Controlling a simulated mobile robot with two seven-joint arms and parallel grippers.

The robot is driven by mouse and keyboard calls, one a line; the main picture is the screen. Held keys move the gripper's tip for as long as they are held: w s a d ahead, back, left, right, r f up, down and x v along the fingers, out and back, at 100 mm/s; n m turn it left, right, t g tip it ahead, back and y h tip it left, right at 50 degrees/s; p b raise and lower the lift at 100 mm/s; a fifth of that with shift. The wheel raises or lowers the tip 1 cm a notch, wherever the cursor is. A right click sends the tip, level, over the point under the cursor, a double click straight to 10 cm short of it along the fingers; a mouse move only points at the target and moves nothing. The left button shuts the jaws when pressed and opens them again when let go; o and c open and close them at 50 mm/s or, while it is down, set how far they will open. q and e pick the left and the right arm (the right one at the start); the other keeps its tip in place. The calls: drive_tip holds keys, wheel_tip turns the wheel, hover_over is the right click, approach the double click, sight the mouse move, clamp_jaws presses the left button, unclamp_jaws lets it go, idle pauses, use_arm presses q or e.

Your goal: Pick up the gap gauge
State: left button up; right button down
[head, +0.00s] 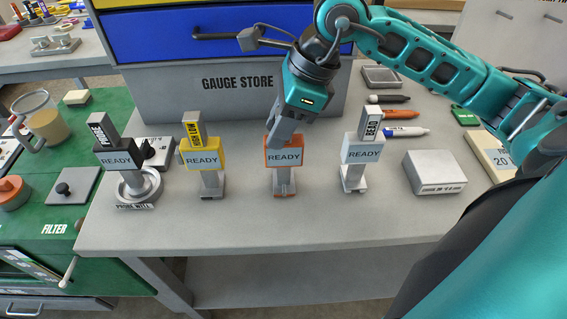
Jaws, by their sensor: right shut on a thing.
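My right gripper (286,132) comes down from above and is shut on the top of an orange gauge (283,157). The gauge stands upright at the middle of the grey table, with a READY label on its front. My fingers cover its upper name plate, so its name cannot be read; the other three standing gauges have other names. Its foot (285,190) appears to be at its stand on the table. My left gripper is not in view.
A yellow HIGH LOW gauge (203,155) and a black gauge (120,160) stand to the left. The gauge store (225,95) is behind. The table front is clear.

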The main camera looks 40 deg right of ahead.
idle(0.4)
drive_tip(key=shift+r, duration=0.2)
drive_tip(key=shift+r, duration=0.25)
wheel_tip(320, 180, up, 19)
drive_tip(key=p, duration=0.2)
drive_tip(key=shift+p, duration=0.3)
drive_tip(key=shift+r, duration=0.1)
